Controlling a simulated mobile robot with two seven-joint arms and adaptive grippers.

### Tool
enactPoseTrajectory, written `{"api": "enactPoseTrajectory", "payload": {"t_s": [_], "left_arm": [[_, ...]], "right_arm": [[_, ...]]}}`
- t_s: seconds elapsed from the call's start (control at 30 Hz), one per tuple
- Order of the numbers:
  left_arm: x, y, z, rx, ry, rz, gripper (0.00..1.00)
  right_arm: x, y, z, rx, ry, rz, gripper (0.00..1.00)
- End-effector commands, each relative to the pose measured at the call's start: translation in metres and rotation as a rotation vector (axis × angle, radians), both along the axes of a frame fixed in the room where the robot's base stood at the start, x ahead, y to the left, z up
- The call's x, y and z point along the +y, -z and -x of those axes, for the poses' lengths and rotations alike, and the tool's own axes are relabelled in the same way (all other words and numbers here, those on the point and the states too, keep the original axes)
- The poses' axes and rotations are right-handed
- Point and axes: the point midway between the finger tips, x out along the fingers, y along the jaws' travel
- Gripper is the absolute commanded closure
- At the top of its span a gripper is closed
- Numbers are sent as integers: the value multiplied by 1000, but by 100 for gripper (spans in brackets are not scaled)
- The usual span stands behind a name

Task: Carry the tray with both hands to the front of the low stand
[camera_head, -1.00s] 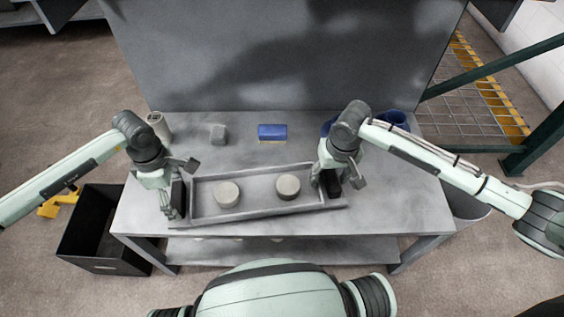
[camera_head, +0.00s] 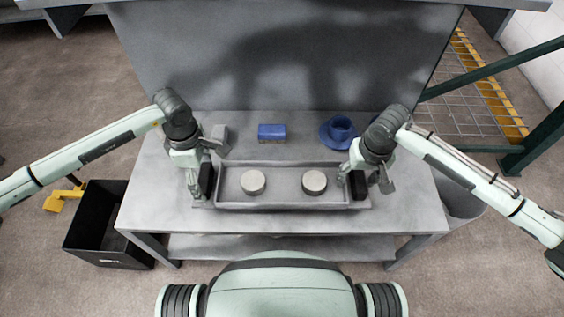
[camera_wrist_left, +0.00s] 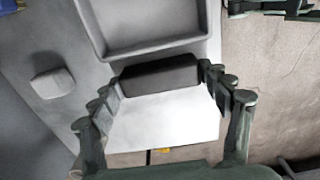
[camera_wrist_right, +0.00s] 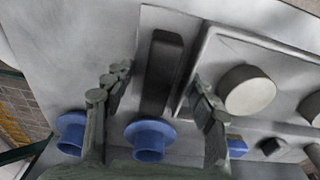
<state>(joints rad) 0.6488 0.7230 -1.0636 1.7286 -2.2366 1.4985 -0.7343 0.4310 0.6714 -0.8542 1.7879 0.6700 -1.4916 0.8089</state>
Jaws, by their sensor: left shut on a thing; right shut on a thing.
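The grey tray (camera_head: 283,206) has a raised rim and two round discs inside, a left one (camera_head: 253,182) and a right one (camera_head: 314,182). It lies level across the grey table; I cannot tell whether it touches the top. My left gripper (camera_head: 200,184) is shut on the black handle (camera_wrist_left: 160,76) at its left end. My right gripper (camera_head: 357,184) is shut on the other black handle (camera_wrist_right: 163,72) at its right end. I cannot make out which thing is the low stand.
A black bin (camera_head: 92,225) stands left of the table (camera_head: 280,225).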

Motion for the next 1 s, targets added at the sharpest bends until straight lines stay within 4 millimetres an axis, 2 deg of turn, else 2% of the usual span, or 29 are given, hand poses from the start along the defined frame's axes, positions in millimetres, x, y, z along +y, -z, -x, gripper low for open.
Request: {"api": "enactPoseTrajectory", "payload": {"t_s": [0.03,0.27,0.87,0.9,1.0], "left_arm": [[6,2,-1,2,-4,-13,82],[6,11,-1,2,-4,-13,82],[6,52,-1,1,-4,-13,82],[6,48,0,3,-5,-14,18],[5,48,0,2,-3,-10,6]], "right_arm": [[-7,1,-2,-3,10,14,100],[-7,10,-2,-3,10,14,100],[-7,51,-2,-3,9,14,100],[-7,47,-2,-2,9,15,39],[-6,47,-1,-1,8,12,27]]}}
